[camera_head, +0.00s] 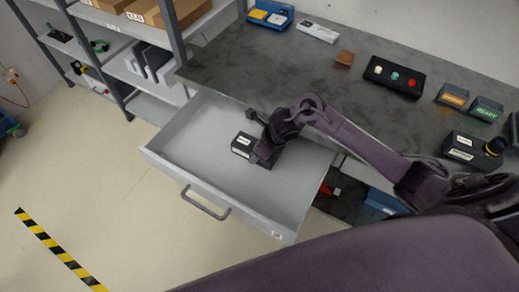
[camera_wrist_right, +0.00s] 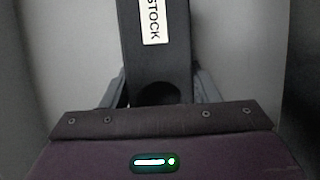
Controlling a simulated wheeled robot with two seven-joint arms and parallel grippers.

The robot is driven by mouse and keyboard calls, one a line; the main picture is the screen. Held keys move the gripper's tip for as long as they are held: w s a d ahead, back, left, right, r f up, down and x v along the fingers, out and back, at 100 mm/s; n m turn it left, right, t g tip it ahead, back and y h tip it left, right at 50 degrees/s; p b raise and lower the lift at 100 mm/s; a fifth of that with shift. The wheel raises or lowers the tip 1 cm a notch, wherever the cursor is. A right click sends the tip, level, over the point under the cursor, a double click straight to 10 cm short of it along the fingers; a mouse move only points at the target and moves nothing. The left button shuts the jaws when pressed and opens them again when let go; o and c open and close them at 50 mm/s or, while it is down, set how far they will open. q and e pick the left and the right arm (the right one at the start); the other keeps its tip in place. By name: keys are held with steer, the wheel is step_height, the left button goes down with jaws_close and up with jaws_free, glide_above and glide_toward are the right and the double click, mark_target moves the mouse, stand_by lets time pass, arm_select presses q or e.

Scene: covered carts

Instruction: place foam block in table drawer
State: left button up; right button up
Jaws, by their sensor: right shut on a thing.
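The foam block appears to be the dark block (camera_head: 242,145) with white labels, inside the open table drawer (camera_head: 188,150). In the right wrist view the block (camera_wrist_right: 150,65) shows a label reading STOCK and a dark round recess near the gripper. My right gripper (camera_head: 258,152) reaches down into the drawer and is shut on the block; its fingers (camera_wrist_right: 160,90) lie on both sides of it. The drawer is pulled out from the dark-topped table and its pale floor is otherwise bare. I cannot tell whether the block touches the floor. My left gripper is not in view.
A shelf rack (camera_head: 120,50) stands at left. The floor before the drawer is clear.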

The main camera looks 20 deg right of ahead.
steer(key=shift+f, duration=0.15)
steer(key=o, duration=1)
steer(key=shift+r, duration=0.3)
steer(key=v, duration=1.1)
steer(key=shift+s+d+r, duration=0.15)
steer(key=shift+s+r, duration=0.05)
steer(key=shift+r, duration=0.15)
